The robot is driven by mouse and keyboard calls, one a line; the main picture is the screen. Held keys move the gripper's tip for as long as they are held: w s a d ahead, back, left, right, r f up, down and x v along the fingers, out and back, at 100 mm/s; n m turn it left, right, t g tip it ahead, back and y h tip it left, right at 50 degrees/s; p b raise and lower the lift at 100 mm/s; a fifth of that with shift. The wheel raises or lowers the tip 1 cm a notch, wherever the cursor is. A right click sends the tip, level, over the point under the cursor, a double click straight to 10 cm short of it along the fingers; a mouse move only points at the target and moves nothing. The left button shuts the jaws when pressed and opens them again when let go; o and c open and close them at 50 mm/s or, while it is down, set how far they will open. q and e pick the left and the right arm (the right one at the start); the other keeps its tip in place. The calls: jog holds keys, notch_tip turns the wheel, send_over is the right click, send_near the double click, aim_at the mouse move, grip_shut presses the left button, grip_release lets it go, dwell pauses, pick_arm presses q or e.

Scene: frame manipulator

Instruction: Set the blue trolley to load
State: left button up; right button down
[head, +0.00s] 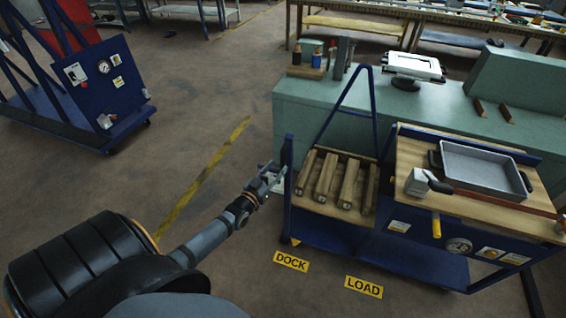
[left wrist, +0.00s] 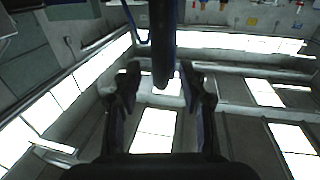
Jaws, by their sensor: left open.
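The blue trolley (head: 325,232) stands right of centre in the head view, with several wooden bars (head: 350,188) on its deck. It stands just behind the yellow DOCK label (head: 291,261) on the floor. The yellow LOAD label (head: 364,287) lies to the right of that label. My left gripper (head: 272,178) is open at the trolley's left blue post (head: 288,158). In the left wrist view, a dark blue bar (left wrist: 162,45) comes down between the spread fingers (left wrist: 160,78); I cannot tell whether they touch it. My right gripper is not in view.
A blue bench with a wooden top (head: 460,205) stands to the right, carrying a grey tray (head: 485,168). A green cabinet (head: 300,110) stands behind the trolley. Another blue wheeled frame (head: 100,85) stands at the upper left. The floor between is clear.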

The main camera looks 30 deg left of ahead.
aim_at(282, 163)
pick_arm(q)
jog(key=w, duration=0.2)
jog(key=w+b, duration=0.1)
jog(key=w, duration=0.1)
jog(key=shift+w+f, duration=0.2)
jog(key=shift+w, duration=0.1)
jog(key=shift+w+a+r, duration=0.1)
jog(key=shift+w+r, duration=0.05)
jog(key=shift+w, duration=0.2)
grip_shut()
